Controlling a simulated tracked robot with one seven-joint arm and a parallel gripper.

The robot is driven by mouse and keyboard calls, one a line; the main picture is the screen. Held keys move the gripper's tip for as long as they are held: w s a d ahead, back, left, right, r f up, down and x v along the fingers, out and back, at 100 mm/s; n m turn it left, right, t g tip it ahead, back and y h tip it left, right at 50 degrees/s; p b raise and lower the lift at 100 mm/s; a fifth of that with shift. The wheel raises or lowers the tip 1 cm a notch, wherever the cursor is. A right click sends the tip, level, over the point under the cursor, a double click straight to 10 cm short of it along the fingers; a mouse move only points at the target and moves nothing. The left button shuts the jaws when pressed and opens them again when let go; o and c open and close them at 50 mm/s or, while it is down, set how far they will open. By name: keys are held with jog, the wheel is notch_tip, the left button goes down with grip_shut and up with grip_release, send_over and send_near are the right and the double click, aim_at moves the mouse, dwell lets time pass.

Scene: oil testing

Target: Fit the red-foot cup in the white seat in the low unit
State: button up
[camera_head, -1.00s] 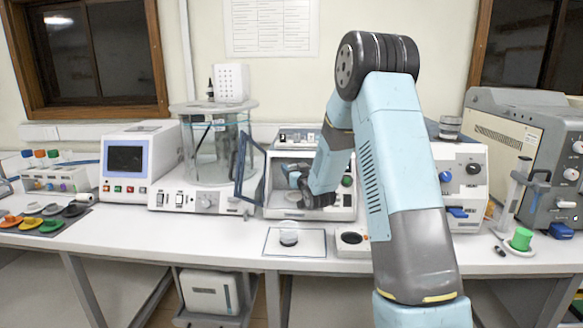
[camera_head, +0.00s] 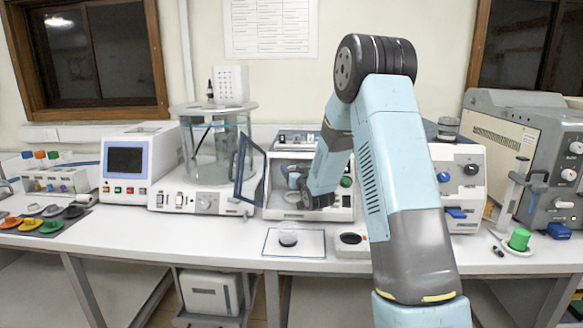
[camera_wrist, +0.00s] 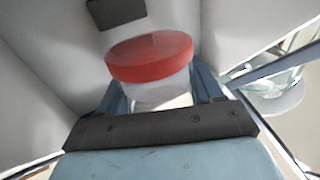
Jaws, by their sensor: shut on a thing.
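The red-foot cup (camera_wrist: 158,92) has a clear body and a red disc foot. In the wrist view it sits between the two fingers of my gripper (camera_wrist: 160,95), with its red foot towards the top of the picture. My gripper is shut on it. In the head view my gripper (camera_head: 298,182) is inside the open front of the low unit (camera_head: 283,213), at the middle of the bench. The cup is hard to make out there. I cannot pick out the white seat; my gripper and wrist cover part of the chamber.
The unit's glass door (camera_head: 250,166) stands open on the left, close to my gripper. Pale chamber walls surround the cup in the wrist view, with a dark block (camera_wrist: 116,11) at the top.

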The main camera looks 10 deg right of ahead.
jog(key=shift+g, duration=0.4)
jog(key=shift+s+d+f, duration=0.15)
jog(key=shift+f, duration=0.55)
jog(key=shift+s+d+f, duration=0.1)
jog(key=shift+d+f, duration=0.05)
jog(key=shift+f, duration=0.55)
jog(key=shift+s+d+f, duration=0.15)
jog(key=shift+f, duration=0.55)
jog(key=shift+w, duration=0.1)
jog(key=shift+w+a+r, duration=0.1)
jog(key=shift+w+r, duration=0.2)
jog(key=shift+r, duration=0.35)
jog(key=shift+w+r, duration=0.3)
jog(key=shift+r, duration=0.45)
